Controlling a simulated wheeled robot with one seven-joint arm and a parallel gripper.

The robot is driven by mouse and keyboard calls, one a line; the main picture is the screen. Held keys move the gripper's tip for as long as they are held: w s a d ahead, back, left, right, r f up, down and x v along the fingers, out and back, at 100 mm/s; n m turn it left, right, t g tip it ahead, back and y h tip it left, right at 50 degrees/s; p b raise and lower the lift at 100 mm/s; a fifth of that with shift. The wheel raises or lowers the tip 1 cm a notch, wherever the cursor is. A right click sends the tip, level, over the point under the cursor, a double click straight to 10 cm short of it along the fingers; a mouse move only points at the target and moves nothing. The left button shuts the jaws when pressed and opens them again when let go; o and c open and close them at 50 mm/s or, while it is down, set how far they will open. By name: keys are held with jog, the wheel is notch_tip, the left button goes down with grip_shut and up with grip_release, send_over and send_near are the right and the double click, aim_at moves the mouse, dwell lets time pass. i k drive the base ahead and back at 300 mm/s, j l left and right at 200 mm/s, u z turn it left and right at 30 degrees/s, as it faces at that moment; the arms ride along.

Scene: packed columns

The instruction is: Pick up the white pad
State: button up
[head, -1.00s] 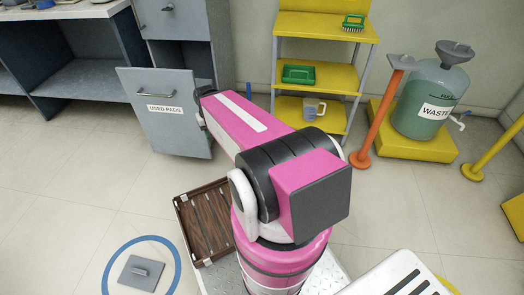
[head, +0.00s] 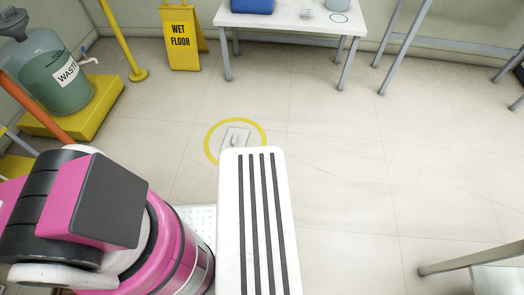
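The white pad (head: 236,137) lies flat on the tiled floor in the head view, a pale square plate with a small raised handle on top. It is inside a yellow ring (head: 209,137) marked on the floor. My own body hides the near part of the ring and the pad's lower edge. My pink arm is at the lower left, well apart from the pad. My gripper is out of the picture.
A yellow wet floor sign (head: 181,38) and a yellow post (head: 122,40) stand behind, to the left. A white table (head: 290,18) carries a blue container (head: 252,5). The green waste tank (head: 54,75) is at the far left. The floor right of the ring is clear.

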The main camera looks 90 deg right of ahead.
aim_at(235, 136)
jog(key=z, duration=3.5)
jog(key=l, duration=0.35)
jog(key=i+l+u, duration=0.15)
jog(key=l, duration=0.15)
jog(key=k+l+u, duration=0.1)
jog(key=l, duration=0.25)
jog(key=l+u, duration=0.1)
jog(key=l, duration=0.2)
jog(key=k+l+u, duration=0.1)
jog(key=l, duration=0.25)
jog(key=k+u, duration=0.3)
jog(key=k, duration=0.45)
